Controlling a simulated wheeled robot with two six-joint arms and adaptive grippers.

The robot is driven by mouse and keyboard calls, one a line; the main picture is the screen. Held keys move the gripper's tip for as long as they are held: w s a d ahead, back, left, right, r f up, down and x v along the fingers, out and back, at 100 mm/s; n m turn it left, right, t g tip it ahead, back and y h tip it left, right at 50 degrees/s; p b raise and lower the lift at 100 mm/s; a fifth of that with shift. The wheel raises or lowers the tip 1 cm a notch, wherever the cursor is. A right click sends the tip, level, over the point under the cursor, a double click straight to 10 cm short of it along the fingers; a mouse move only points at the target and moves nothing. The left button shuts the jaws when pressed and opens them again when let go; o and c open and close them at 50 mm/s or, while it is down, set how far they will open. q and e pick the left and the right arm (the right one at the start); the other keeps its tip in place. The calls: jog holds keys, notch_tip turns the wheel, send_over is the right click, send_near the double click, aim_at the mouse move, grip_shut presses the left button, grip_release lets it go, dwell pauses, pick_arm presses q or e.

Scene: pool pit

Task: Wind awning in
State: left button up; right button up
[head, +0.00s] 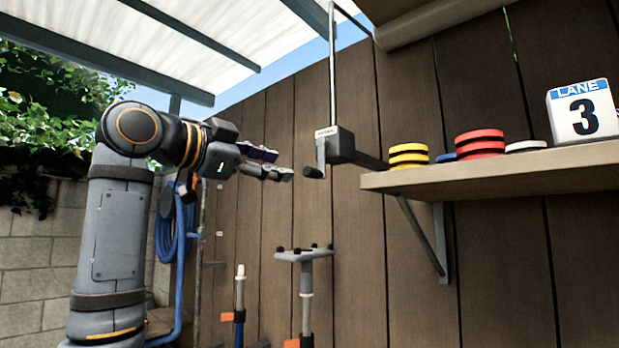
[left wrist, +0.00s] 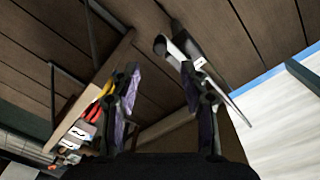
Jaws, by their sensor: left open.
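The crank box (head: 345,147) is a dark grey block mounted on the brown wooden wall in the head view. A short crank arm hangs from it and ends in a black knob (head: 314,173). A thin metal rod (head: 332,80) runs up from the box. The pale awning sheet (head: 235,35) is spread out overhead at the upper left. My left gripper (head: 283,164) is open and empty, just left of the knob and apart from it. In the left wrist view the dark knob (left wrist: 160,45) shows between the open fingers, beyond their tips. My right gripper is not in view.
A wooden shelf (head: 500,170) juts out right of the crank, holding yellow discs (head: 408,156), red discs (head: 480,143) and a lane 3 sign (head: 584,110). A grey T-topped stand (head: 305,255) is below. A blue hose (head: 170,230) hangs behind my left arm.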

aim_at(306, 170)
pick_arm(q)
jog(key=p+x, duration=0.3)
jog(key=x, duration=0.6)
jog(key=shift+w+d+r+p, duration=0.1)
jog(key=shift+d+r+p, duration=0.1)
jog(key=shift+p, duration=0.2)
jog(key=shift+w+d+f, duration=0.2)
jog(key=shift+w, duration=0.25)
jog(key=shift+c, duration=0.2)
grip_shut()
